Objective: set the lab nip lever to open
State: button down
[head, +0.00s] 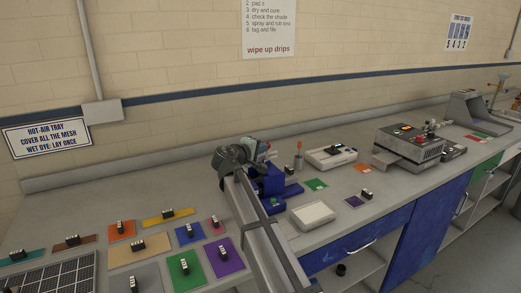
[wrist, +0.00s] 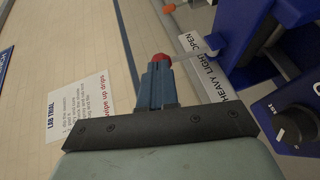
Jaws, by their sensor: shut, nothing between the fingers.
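The lab nip is a blue machine (head: 272,186), partly hidden behind my arm in the head view. In the wrist view its blue body (wrist: 245,25) is at the upper right. A red ball knob (wrist: 161,58) on a thin metal lever (wrist: 186,56) shows there. A white label strip (wrist: 212,68) beside it reads OPEN, LIGHT and HEAVY. The lever appears to cross the strip between OPEN and LIGHT; its exact setting is unclear. My gripper (wrist: 158,70) is shut and empty, its fingertips right at the knob; contact cannot be told. It also shows in the head view (head: 262,150).
A black dial (wrist: 295,127) sits on the blue body. Coloured swatches with dark clips, such as a green one (head: 186,270), lie left of my arm. A white device (head: 331,157) and a grey machine (head: 410,143) stand to the right. The wall is behind the bench.

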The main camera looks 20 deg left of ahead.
jog(key=shift+w+d+r+m+g+y, duration=0.2)
jog(key=shift+w+d+m+g+y, duration=0.1)
jog(key=shift+w+d+g, duration=0.3)
jog(key=shift+w+d+r+m+g+y, duration=0.25)
jog(key=shift+w+m+g+y, duration=0.1)
jog(key=shift+g, duration=0.35)
jog(key=shift+w+d+f, duration=0.1)
jog(key=shift+d, duration=0.05)
jog(key=shift+w+d, duration=0.3)
jog(key=shift+f, duration=0.15)
jog(key=shift+s+a+f, duration=0.25)
jog(key=shift+s+a, duration=0.2)
jog(key=shift+s, duration=0.1)
